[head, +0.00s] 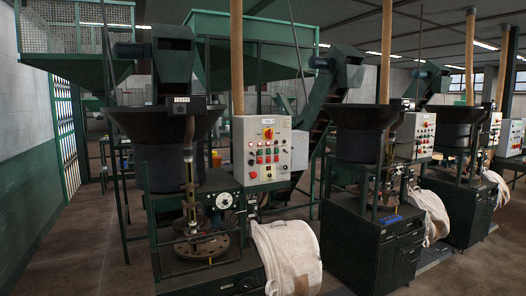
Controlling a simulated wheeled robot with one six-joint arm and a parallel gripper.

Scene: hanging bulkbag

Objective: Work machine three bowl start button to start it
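Three similar bowl machines stand in a row, running from the near middle to the far right. The nearest has a dark bowl (166,122) and a grey control panel (250,152) with a red-and-yellow switch and rows of red, green and white buttons. The second bowl (360,117) has a panel (414,128) beside it, seen at an angle. The third bowl (452,113) is at the far right, with a panel (494,129) partly hidden behind its frame. Labels are too small to read, so I cannot tell which button is bowl start. My gripper is not in view.
White bulk bags (288,262) bulge out beside the machines. Dark cabinets (380,255) stand under the bowls. Green hoppers (250,45) and conveyors rise behind. Open concrete floor (90,250) lies at left, and more floor (480,265) at the lower right.

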